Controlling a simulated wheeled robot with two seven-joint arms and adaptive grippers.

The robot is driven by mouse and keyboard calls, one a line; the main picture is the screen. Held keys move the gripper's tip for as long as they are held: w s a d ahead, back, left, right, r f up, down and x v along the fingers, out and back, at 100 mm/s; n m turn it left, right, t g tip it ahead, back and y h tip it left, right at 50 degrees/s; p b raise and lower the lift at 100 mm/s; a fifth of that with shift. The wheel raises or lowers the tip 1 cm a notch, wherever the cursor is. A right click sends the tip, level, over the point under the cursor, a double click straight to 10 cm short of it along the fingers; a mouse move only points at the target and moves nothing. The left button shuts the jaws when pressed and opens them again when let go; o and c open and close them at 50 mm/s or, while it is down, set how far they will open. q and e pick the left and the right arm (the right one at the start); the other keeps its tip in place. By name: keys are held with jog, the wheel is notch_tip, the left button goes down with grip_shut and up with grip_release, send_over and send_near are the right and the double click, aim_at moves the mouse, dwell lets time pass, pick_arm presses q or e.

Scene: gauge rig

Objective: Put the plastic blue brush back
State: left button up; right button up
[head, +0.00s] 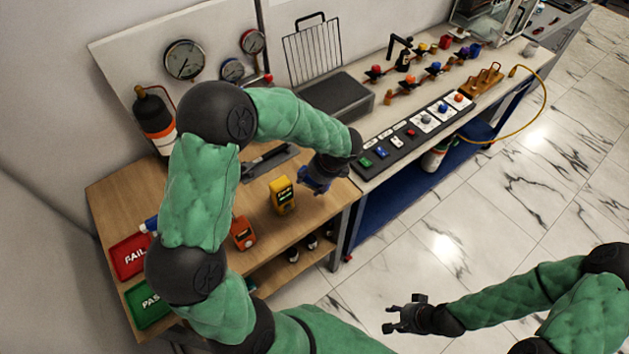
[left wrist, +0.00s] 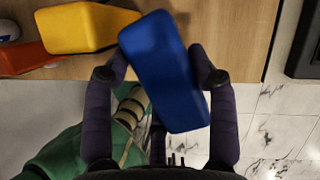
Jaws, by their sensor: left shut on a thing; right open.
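A blue block-shaped thing (left wrist: 165,70) with rounded edges is held between the two fingers of my left gripper (left wrist: 160,77); I see no bristles on it, so I cannot tell whether it is the brush. In the head view the blue thing (head: 313,183) shows below my left wrist, near the right end of the wooden bench, right of a yellow device (head: 283,194). My right gripper (head: 393,318) is open and empty, over the floor at lower right. A small blue-and-white thing (head: 150,225) lies by the red FAIL tray, partly hidden by my left arm.
An orange device (head: 243,233) stands on the wooden bench (head: 120,195). The red FAIL tray (head: 130,256) and green PASS tray (head: 150,304) lie at its left. A panel with gauges (head: 184,60) stands behind. A button strip (head: 415,132) lies on the adjoining bench.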

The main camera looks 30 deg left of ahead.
pick_arm(q)
jog(key=w+a+f, duration=0.1)
jog(key=w+f, duration=0.1)
jog(key=w+a+f+b, duration=0.1)
jog(key=w+f, duration=0.1)
jog(key=w+a+f, duration=0.1)
jog(key=w+f, duration=0.1)
jog(key=shift+w+a+f, duration=0.2)
jog(key=shift+w+a, duration=0.05)
jog(key=shift+w+a+f+b, duration=0.1)
jog(key=shift+w+f+b, duration=0.1)
jog(key=shift+f, duration=0.45)
jog(key=shift+w+a+f+b, duration=0.1)
jog(key=shift+f+b, duration=0.05)
jog(key=shift+f, duration=0.55)
jog(key=shift+w+f+b, duration=0.1)
jog(key=shift+f+b, duration=0.1)
jog(key=shift+f, duration=0.45)
jog(key=shift+f, duration=0.15)
jog(key=o, duration=1)
jog(key=shift+r, duration=0.2)
jog(key=p+v, duration=0.2)
jog(key=v, duration=1)
